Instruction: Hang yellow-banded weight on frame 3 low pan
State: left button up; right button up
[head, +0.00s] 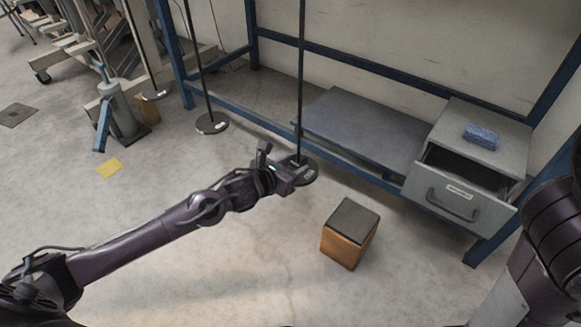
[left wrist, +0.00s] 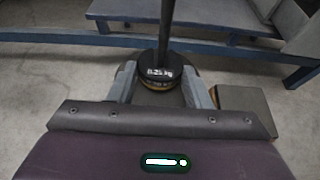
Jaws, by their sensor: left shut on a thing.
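My left gripper (head: 290,174) is at the bottom of a hanging rod, at a dark round pan (head: 309,179). In the left wrist view its two grey fingers (left wrist: 161,88) are shut on a black weight (left wrist: 159,75) marked 0.25 kg, with a yellow-orange band at its lower edge. The weight is at the rod (left wrist: 166,28), just above or on the pan; I cannot tell if it touches. In the head view the gripper mostly hides the weight. No frame number is readable. My right gripper is out of view.
A wooden block with a dark top (head: 349,232) stands on the floor right of the gripper. Another hanging pan (head: 212,123) is further left. A blue frame carries a grey shelf (head: 365,130) and an open drawer (head: 455,195) with a blue sponge-like block (head: 481,137) above it.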

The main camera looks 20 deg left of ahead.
pick_arm(q)
jog(key=shift+f+b, duration=0.3)
jog(key=shift+f, duration=0.05)
dwell(0.6)
jog(key=o, duration=1.1)
jog(key=shift+f, duration=0.1)
jog(key=shift+p+v, duration=0.7)
jog(key=shift+v, duration=0.35)
jog(key=shift+p+v, duration=1.4)
jog(key=shift+v, duration=1.1)
